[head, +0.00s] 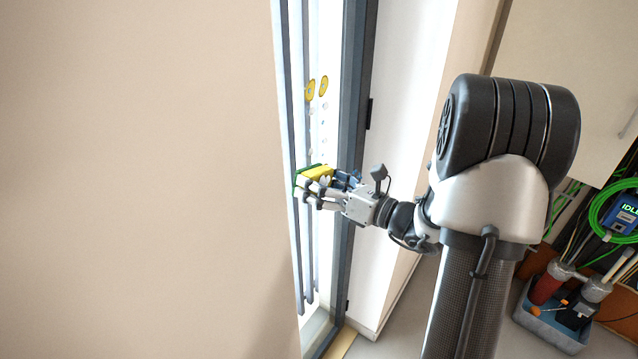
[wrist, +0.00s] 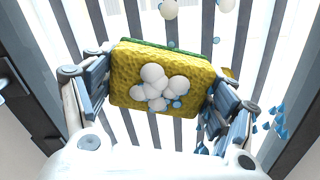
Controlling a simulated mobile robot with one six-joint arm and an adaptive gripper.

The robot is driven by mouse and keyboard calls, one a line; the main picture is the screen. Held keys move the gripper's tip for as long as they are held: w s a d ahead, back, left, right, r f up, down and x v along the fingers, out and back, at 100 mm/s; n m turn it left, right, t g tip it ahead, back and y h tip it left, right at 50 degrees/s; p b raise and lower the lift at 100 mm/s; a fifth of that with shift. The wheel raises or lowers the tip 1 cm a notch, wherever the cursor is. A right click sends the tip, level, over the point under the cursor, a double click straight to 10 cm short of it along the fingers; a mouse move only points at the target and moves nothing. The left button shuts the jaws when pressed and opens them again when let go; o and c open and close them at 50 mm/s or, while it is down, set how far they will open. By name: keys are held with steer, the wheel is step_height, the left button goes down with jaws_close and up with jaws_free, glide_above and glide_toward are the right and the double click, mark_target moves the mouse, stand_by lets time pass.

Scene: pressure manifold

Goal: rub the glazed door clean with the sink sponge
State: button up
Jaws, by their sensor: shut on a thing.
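The sink sponge (head: 319,173) is yellow with a green scouring layer. My gripper (head: 316,188) is shut on it, with fingers at its two short sides in the wrist view (wrist: 160,85). There the yellow face of the sponge (wrist: 130,85) is towards me and carries a clump of white foam balls; the green layer is on the far side. The glazed door (head: 352,130) has a dark grey frame and a bright pane with grey vertical bars. The sponge is at the pane; I cannot tell whether it touches. White foam blobs (wrist: 168,9) and blue drops show before the pane.
Two yellow round marks (head: 323,85) are on the pane above the sponge. A broad beige surface (head: 130,180) fills the left. At the lower right stand a blue bin (head: 560,318), a green coiled cable (head: 610,205) and a device reading IDLE (head: 627,210).

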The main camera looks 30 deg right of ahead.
mark_target(322, 174)
steer(key=shift+w+d+p, duration=0.15)
steer(key=shift+w+d, duration=0.15)
steer(key=shift+d, duration=0.35)
steer(key=shift+w+d+p, duration=0.15)
steer(key=shift+w+d, duration=0.1)
steer(key=shift+d, duration=0.4)
steer(key=shift+w+d+p, duration=0.25)
steer(key=shift+w+d, duration=0.25)
steer(key=shift+d, duration=0.35)
steer(key=shift+w+d+p, duration=0.2)
steer(key=shift+w+d, duration=0.35)
steer(key=shift+d, duration=0.35)
steer(key=shift+w+d+p, duration=0.25)
steer(key=shift+w+d, duration=0.25)
steer(key=shift+d, duration=0.35)
